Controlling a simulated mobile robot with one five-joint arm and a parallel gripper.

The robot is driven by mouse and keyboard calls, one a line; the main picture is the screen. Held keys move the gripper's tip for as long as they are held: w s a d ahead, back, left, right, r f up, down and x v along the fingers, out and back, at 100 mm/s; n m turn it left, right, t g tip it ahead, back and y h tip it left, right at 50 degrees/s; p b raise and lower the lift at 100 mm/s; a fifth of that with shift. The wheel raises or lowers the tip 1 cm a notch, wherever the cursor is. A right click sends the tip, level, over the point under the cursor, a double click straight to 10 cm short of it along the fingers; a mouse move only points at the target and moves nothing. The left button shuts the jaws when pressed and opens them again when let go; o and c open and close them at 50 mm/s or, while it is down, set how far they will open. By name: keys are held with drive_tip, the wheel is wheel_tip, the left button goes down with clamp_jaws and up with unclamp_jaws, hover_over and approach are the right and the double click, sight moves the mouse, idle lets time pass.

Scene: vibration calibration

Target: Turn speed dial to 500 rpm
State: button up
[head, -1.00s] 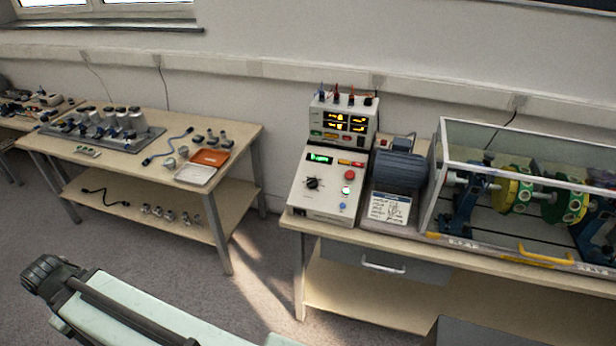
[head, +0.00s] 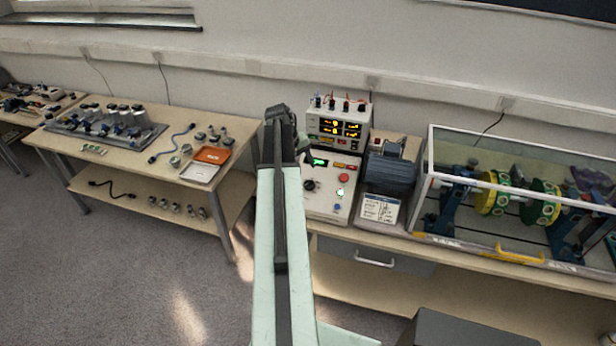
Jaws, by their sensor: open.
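The speed dial (head: 310,185) is a black knob on the sloped front of the white control box (head: 328,207), in the head view. A green-lit display (head: 319,161) sits just above it; its digits are too small to read. My arm rises from the bottom of the view. At its dark far end my gripper (head: 299,144) shows small, above and left of the dial and apart from it in the picture. It is open and holds nothing that I can see. The arm covers the box's left edge; the dial stays visible.
A red button (head: 343,178) is right of the dial. A meter unit (head: 338,126) with amber digits stands behind. A motor (head: 390,172) and a clear-covered rotor rig (head: 510,200) are to the right. Another workbench (head: 215,195) with parts stands left.

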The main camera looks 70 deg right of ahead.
sight(308, 183)
drive_tip(key=b+x, duration=0.7)
drive_tip(key=x, duration=0.1)
drive_tip(key=shift+w+a+f+b, duration=0.1)
drive_tip(key=shift+w+a+b, duration=0.1)
drive_tip(key=shift+b, duration=0.15)
